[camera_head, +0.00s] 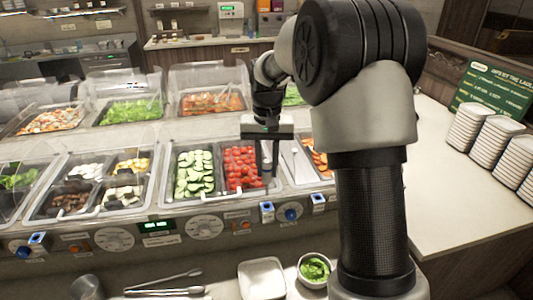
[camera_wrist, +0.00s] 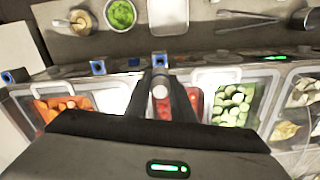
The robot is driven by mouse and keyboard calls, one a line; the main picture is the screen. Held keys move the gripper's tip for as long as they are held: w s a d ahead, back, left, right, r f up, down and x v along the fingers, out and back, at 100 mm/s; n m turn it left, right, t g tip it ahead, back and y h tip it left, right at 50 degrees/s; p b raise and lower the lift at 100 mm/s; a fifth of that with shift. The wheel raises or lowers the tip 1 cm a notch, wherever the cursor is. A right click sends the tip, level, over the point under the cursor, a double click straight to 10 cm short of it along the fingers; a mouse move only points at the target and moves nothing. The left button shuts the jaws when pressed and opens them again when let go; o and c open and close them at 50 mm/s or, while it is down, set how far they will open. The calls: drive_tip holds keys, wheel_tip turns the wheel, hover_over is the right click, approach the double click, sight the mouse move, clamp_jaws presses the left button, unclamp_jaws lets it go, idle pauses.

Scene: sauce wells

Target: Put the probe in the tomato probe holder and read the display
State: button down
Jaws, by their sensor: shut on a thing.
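My gripper (camera_head: 267,165) points down over the right side of the tomato pan (camera_head: 242,165). In the wrist view its dark fingers are shut on the probe (camera_wrist: 160,90), whose pale round end shows between them. The probe's lower part is hidden, and I cannot tell its tip from the tomatoes behind. A blue-and-white probe holder (camera_head: 267,211) sits on the counter front below the tomato pan; it also shows in the wrist view (camera_wrist: 158,59), just beyond the probe and apparently apart from it. A green lit display (camera_head: 157,226) is on the front panel, its digits too small to read.
Cucumber slices (camera_head: 194,174) lie left of the tomatoes, carrots (camera_wrist: 65,105) on the other side. Another blue holder (camera_head: 318,201) is to the right. Dials and knobs line the panel.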

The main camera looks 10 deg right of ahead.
sight(267, 191)
drive_tip(key=shift+w+d+r, duration=0.1)
drive_tip(key=shift+w+r, duration=0.2)
drive_tip(key=shift+r, duration=0.5)
drive_tip(key=shift+f+b, duration=1.6)
drive_tip(key=shift+f, duration=1.25)
drive_tip(key=shift+f+b, duration=1.55)
drive_tip(key=shift+f, duration=1.3)
idle(1.5)
